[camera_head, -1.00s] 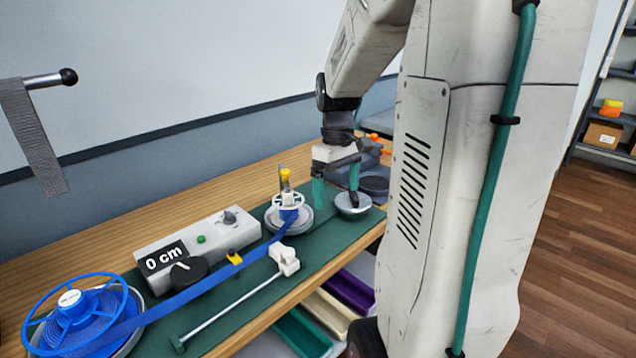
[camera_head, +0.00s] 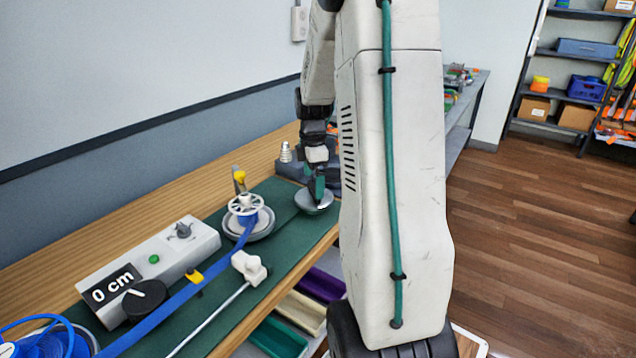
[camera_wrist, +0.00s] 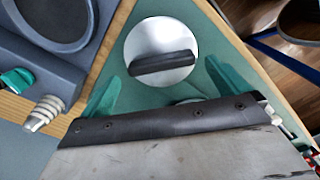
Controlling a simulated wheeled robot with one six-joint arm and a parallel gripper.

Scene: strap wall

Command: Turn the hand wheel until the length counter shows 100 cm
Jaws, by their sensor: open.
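The length counter (camera_head: 112,284) on the long grey-white box reads 0 cm. A white spoked hand wheel (camera_head: 245,204) with a yellow knob sits on a small reel at the far end of the blue strap (camera_head: 185,290). My gripper (camera_head: 317,190) is to the right of this wheel, over a round grey disc (camera_head: 313,203) on the green mat. The wrist view shows the disc (camera_wrist: 160,52) with a dark bar across it, ahead of the open green fingers (camera_wrist: 165,85). The gripper holds nothing. The wheel does not show in the wrist view.
A black knob (camera_head: 145,300) and a green button (camera_head: 154,258) are on the counter box. A white clamp on a rod (camera_head: 248,267) lies in front of the strap. Coloured bins (camera_head: 300,310) are below the bench edge. Wooden floor (camera_head: 520,230) is free to the right.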

